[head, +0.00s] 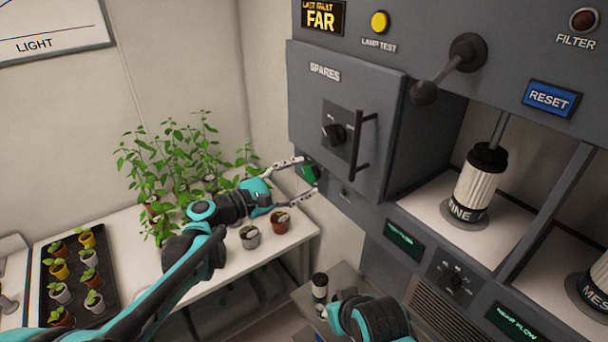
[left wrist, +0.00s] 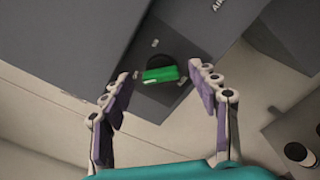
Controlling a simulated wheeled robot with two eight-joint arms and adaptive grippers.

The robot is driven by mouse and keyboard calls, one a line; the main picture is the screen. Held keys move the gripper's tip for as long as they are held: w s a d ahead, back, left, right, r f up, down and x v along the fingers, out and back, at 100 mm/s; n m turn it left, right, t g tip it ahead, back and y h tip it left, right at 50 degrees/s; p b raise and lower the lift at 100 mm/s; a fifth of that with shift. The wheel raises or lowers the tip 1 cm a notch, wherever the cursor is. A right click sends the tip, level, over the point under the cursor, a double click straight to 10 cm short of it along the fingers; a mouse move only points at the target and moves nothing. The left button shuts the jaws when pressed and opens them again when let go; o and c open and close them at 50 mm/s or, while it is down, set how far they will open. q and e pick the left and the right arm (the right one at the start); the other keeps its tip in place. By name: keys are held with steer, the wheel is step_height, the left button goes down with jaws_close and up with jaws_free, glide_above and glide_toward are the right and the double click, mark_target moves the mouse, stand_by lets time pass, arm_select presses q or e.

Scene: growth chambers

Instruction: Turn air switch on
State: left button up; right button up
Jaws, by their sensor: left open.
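The air switch is a green knob (left wrist: 160,74) on a dark round base, on the side of a grey cabinet. The knob's bar lies almost level in the left wrist view. Small pale marks beside it are too small to read. It also shows as a green knob in the head view (head: 310,173), partly hidden by a finger. My left gripper (left wrist: 164,86) is open, with its fingers on either side of the knob and a gap on both sides. Whether the fingertips reach past its face I cannot tell. My right gripper's fingers are not in view.
A grey "SPARES" door (head: 312,110) with a black handle (head: 362,145) stands close right of my left gripper. Below my left arm is a white bench (head: 135,268) with leafy plants, pots (head: 279,222) and a black seedling tray (head: 106,300).

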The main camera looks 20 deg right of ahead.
arm_select(q)
steer(key=shift+d+r, duration=0.1)
steer(key=shift+d, duration=0.45)
steer(key=shift+w, duration=0.1)
steer(key=shift+c, duration=0.4)
steer(key=c, duration=1.1)
